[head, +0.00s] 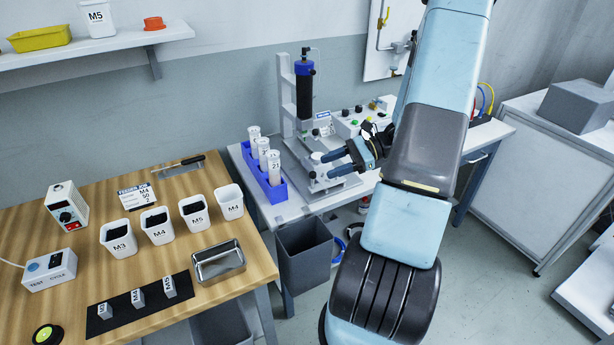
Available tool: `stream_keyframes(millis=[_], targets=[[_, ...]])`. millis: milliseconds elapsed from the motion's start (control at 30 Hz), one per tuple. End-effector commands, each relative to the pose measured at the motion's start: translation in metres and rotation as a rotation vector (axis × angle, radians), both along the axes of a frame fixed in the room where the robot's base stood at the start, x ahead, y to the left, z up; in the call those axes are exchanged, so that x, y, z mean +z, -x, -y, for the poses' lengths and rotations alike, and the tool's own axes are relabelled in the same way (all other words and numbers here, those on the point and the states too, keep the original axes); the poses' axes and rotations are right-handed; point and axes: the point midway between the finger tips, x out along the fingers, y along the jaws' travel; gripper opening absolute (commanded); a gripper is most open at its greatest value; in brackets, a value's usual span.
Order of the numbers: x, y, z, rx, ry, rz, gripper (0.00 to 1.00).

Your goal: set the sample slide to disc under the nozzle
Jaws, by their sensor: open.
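The gantry station (286,100) stands on the white bench, with a blue and black cylinder (304,92) upright on its post. The nozzle at the cylinder's lower end is too small to make out. Small pale blocks and knobs, one of them a white knob (317,157), sit on the station's base plate. The sample slide seems to be among them, but I cannot tell its position or which mark is under the nozzle. My gripper (329,163) is open, its two dark fingers pointing left beside the pale knobs. I cannot tell whether they touch anything.
A blue rack (264,187) with numbered white tubes stands left of the station. A control panel (358,122) with buttons is behind my gripper. A grey bin (304,252) stands below the bench edge. The wooden table (100,215) at left holds labelled cups and a metal tray (218,262).

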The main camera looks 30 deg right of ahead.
Motion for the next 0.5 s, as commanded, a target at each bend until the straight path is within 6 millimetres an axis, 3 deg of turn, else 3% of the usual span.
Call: stream_keyframes(millis=[300, 500], targets=[[-0.057, -0.003, 0.049, -0.266, -0.264, -0.063, 0.50], [-0.077, -0.002, 0.066, -0.362, -0.353, -0.076, 0.50]])
